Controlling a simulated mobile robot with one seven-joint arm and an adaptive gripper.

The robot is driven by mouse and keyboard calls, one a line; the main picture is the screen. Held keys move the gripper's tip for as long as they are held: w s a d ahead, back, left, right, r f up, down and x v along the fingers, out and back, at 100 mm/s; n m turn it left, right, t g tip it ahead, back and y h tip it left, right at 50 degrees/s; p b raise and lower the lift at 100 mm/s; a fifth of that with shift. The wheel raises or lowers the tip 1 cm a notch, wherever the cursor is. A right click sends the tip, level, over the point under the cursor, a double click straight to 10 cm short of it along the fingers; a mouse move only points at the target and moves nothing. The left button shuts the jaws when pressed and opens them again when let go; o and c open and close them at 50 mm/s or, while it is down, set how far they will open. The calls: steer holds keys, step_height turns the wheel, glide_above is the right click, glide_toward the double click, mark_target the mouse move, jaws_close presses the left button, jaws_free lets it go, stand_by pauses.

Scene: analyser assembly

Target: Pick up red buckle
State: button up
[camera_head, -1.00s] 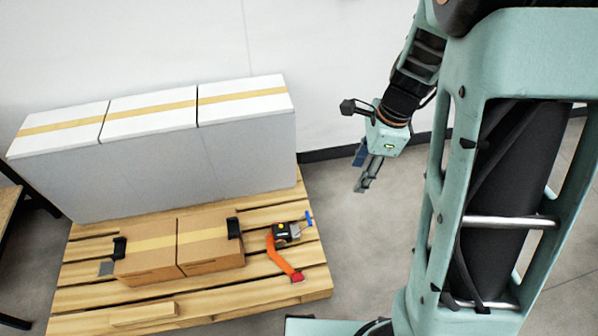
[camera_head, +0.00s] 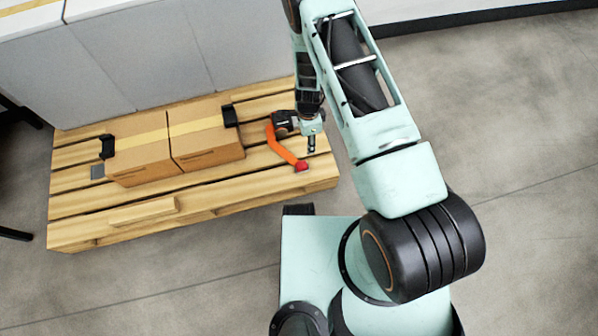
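The red buckle (camera_head: 301,165) is a small red piece at the near end of an orange strap (camera_head: 281,147). It lies on the wooden pallet (camera_head: 225,198), near its right front edge. A dark device (camera_head: 284,122) sits at the strap's far end. My gripper (camera_head: 311,148) is over the right part of the pallet, just behind and slightly right of the buckle, pointing down. The gap between the fingers is too small to make out in this view, and my wrist hides part of the dark device.
Two cardboard boxes (camera_head: 175,158) with black corner pieces stand on the pallet to the left. Tall white boxes (camera_head: 195,45) stand behind them. A loose wood block (camera_head: 143,211) lies at the pallet's front edge. Bare floor (camera_head: 180,285) lies in front.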

glide_above(302, 165)
step_height(302, 165, down, 6)
step_height(302, 165, down, 4)
steer(key=shift+s+f+b, duration=0.15)
steer(key=shift+f+b, duration=0.1)
steer(key=shift+b, duration=0.9)
step_height(302, 165, down, 6)
steer(key=shift+a+r+b, duration=0.1)
steer(key=shift+r+b, duration=0.05)
steer(key=shift+b, duration=0.95)
jaws_close()
